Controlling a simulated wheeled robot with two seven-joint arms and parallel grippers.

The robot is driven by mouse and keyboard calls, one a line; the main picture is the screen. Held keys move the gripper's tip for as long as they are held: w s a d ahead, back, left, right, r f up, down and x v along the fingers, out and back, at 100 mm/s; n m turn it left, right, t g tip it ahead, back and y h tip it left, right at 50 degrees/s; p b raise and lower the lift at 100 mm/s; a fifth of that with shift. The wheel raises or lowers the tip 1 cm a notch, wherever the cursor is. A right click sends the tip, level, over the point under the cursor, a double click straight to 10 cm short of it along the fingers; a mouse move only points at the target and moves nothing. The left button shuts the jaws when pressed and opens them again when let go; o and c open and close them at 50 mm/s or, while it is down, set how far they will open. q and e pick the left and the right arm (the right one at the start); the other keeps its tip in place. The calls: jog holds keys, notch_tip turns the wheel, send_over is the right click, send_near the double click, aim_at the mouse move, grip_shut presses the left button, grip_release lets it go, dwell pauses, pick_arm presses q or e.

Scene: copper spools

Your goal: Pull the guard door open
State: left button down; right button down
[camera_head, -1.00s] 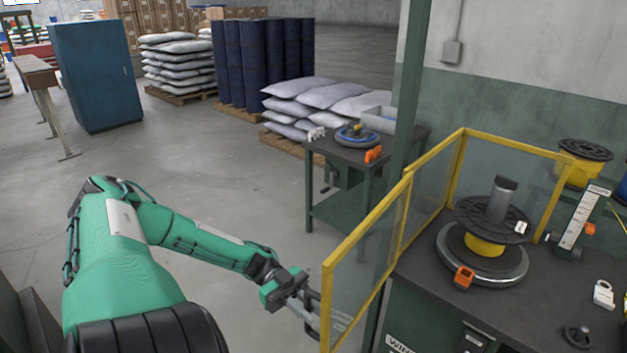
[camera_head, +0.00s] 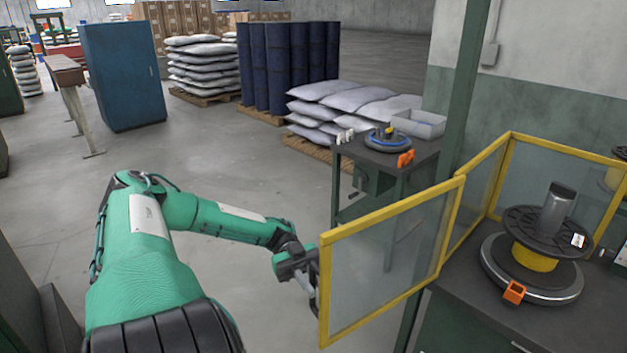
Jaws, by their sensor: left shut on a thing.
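The guard door (camera_head: 385,262) is a clear panel in a yellow frame, at the lower middle of the head view. It stands swung outward at an angle from the fixed yellow-framed guard panels (camera_head: 566,180) around the winder bench. My left gripper (camera_head: 312,285) is at the door's free left edge, shut on its handle, which is mostly hidden behind the gripper and frame. A black spool with a yellow core (camera_head: 535,262) sits on the round turntable (camera_head: 500,280) behind the guard. My right gripper is not in view.
A green post (camera_head: 463,95) stands behind the door's hinge side. A small dark side table (camera_head: 385,155) with a blue disc stands beyond the door. Pallets of white sacks (camera_head: 340,105) lie farther back. The floor to the left is open.

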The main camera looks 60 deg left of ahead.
pick_arm(q)
jog(key=shift+f, duration=0.1)
jog(key=c, duration=1.5)
grip_release()
jog(key=shift+a, duration=0.1)
